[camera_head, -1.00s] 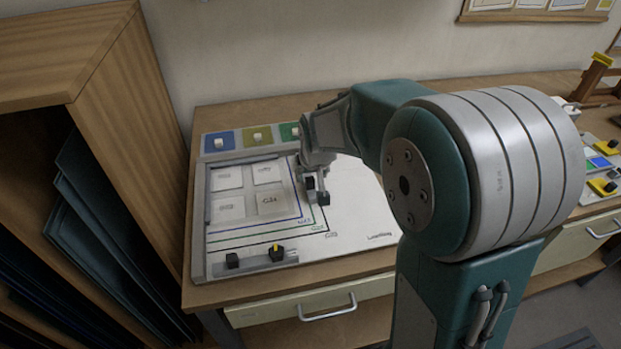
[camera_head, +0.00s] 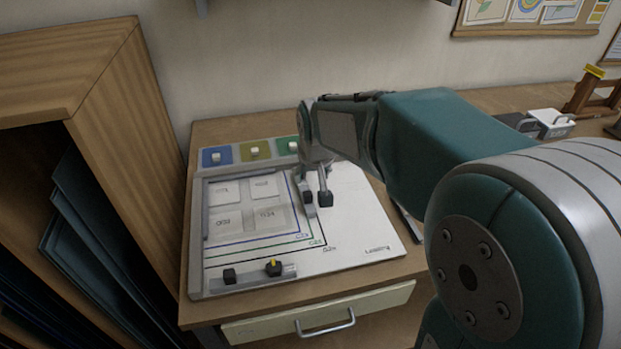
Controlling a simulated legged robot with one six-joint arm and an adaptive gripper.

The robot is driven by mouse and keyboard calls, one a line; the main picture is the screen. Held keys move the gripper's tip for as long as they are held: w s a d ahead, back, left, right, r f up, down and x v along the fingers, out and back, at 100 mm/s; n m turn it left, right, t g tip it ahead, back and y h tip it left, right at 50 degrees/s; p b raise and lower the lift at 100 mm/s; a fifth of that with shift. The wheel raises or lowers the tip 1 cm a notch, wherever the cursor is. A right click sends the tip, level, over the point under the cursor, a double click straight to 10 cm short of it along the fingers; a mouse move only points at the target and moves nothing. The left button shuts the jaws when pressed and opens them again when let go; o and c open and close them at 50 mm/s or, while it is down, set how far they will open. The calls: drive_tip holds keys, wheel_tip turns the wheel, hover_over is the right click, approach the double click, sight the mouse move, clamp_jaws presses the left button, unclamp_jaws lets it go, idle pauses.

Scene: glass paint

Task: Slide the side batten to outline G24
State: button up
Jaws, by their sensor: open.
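My gripper (camera_head: 317,199) points down over the right part of the white board (camera_head: 355,215), beside the nested outlines. Its two dark fingertips are apart, with no object clearly held between them. Blue, green and black outlines (camera_head: 318,243) run around four pale panes' area; their small corner labels are too blurred to read surely. A grey batten (camera_head: 250,277) with a black knob and a yellow-marked black knob lies along the board's front edge. A separate side batten cannot be told apart at the gripper, which covers that part of the board.
Blue, olive and green trays (camera_head: 254,150) with pale knobs line the board's back. A wooden rack (camera_head: 120,130) of dark sheets stands close on the left. A white container (camera_head: 550,123) sits at the back right. The board's front right is clear.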

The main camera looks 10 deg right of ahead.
sight(307, 194)
drive_tip(key=x, duration=1)
drive_tip(key=shift+w+f, duration=0.2)
drive_tip(key=shift+f, duration=0.05)
clamp_jaws()
